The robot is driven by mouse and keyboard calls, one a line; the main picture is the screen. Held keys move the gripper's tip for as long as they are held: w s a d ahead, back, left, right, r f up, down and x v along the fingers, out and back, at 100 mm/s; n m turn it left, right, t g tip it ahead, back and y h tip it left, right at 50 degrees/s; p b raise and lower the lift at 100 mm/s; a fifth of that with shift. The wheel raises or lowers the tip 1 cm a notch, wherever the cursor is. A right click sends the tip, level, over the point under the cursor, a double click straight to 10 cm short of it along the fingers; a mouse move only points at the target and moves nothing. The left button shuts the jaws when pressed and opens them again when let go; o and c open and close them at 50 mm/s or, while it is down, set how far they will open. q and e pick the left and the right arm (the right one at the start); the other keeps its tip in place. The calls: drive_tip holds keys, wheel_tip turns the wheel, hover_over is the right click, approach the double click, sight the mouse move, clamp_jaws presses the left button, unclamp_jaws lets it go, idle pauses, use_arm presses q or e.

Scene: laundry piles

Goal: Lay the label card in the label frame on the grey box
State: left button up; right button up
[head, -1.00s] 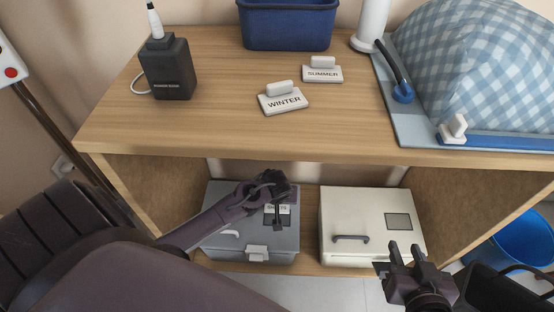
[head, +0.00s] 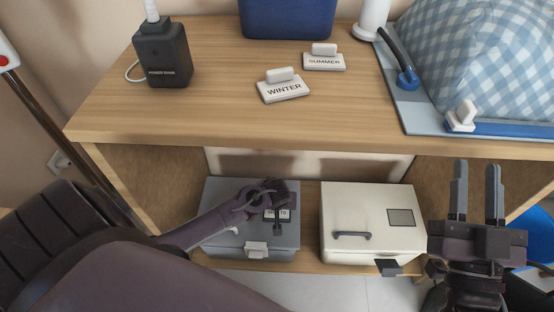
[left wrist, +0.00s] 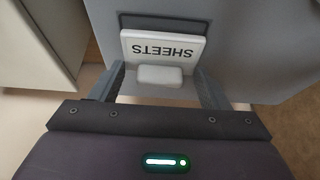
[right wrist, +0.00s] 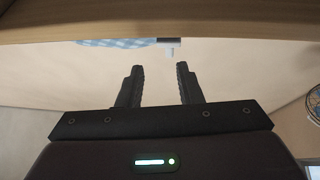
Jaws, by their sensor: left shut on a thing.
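The label card (left wrist: 163,48), white with "SHEETS" and a small raised grip, is at the grey box; part of it shows in the head view (head: 284,214). My left gripper (head: 277,203) is shut on the card, with its fingers either side of the grip in the left wrist view. The grey box (head: 220,200) stands on the lower shelf. Its dark label frame (left wrist: 135,20) shows as a strip beyond the card, which covers the rest. I cannot tell whether the card touches the frame. My right gripper (head: 477,192) is open and empty, right of the white box.
A white box (head: 345,210) with a dark label area stands right of the grey box. A blue bucket (head: 540,240) is at right.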

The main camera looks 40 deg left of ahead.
use_arm(q)
drive_tip(key=shift+f, duration=0.65)
use_arm(e)
drive_tip(key=shift+s+d+r+t+y, duration=0.15)
drive_tip(key=shift+s+r+t, duration=0.15)
drive_tip(key=shift+r, duration=0.35)
drive_tip(key=shift+s+d+r+t+y, duration=0.15)
drive_tip(key=shift+s+r+t, duration=0.1)
drive_tip(key=shift+r+t, duration=0.35)
drive_tip(key=shift+s+d+r+t+y, duration=0.15)
drive_tip(key=shift+s+r+t, duration=0.1)
drive_tip(key=shift+r, duration=0.5)
use_arm(q)
drive_tip(key=shift+f, duration=0.1)
drive_tip(key=o, duration=0.9)
drive_tip(key=shift+o, duration=0.2)
use_arm(e)
drive_tip(key=shift+s+r, duration=0.1)
drive_tip(key=shift+r, duration=0.1)
